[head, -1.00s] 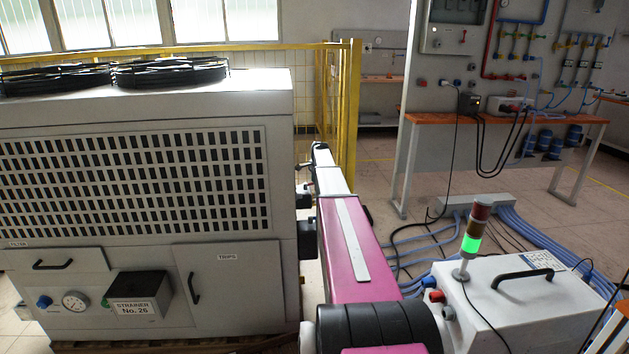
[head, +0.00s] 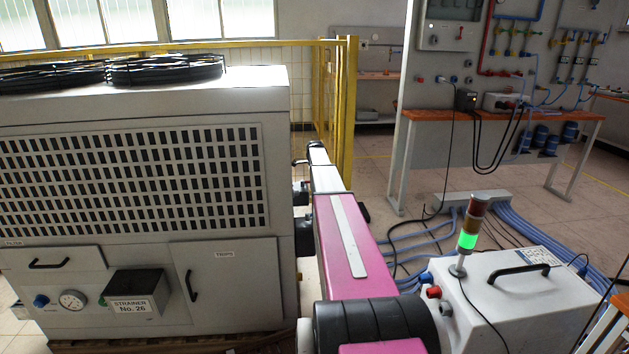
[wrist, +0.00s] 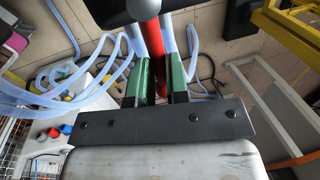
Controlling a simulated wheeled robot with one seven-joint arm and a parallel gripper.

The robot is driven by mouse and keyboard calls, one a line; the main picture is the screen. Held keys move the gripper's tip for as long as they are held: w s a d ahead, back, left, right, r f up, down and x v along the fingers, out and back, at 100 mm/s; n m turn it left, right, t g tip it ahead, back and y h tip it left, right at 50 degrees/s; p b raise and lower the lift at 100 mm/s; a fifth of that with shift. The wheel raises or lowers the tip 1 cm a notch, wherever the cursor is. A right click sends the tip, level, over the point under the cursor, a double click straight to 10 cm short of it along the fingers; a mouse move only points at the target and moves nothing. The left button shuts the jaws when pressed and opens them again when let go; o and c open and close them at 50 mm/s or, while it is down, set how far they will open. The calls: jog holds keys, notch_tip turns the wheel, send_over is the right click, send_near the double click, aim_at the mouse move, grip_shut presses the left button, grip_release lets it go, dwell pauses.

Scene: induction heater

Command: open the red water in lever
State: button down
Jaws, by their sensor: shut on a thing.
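In the wrist view, the red water in lever (wrist: 153,60) is a red bar that runs up the picture between the two green-padded fingers. A rounded grey piece (wrist: 143,8) shows at its top end. My gripper (wrist: 160,72) is shut on the lever, with a finger on each side of it. In the head view my pink and white arm reaches away past the right side of the grey cabinet. My gripper and the lever are hidden there.
The grey cabinet (head: 130,185) stands close on the left of my arm. A yellow fence (head: 345,120) is behind. A white box (head: 520,305) with a lit green signal tower (head: 468,242) stands at the right. Blue hoses (wrist: 70,85) lie around the gripper.

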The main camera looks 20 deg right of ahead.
jog(key=c, duration=1.1)
grip_release()
notch_tip(320, 180, up, 11)
jog(key=s, duration=0.2)
jog(key=shift+a+f, duration=0.2)
jog(key=shift+a, duration=0.1)
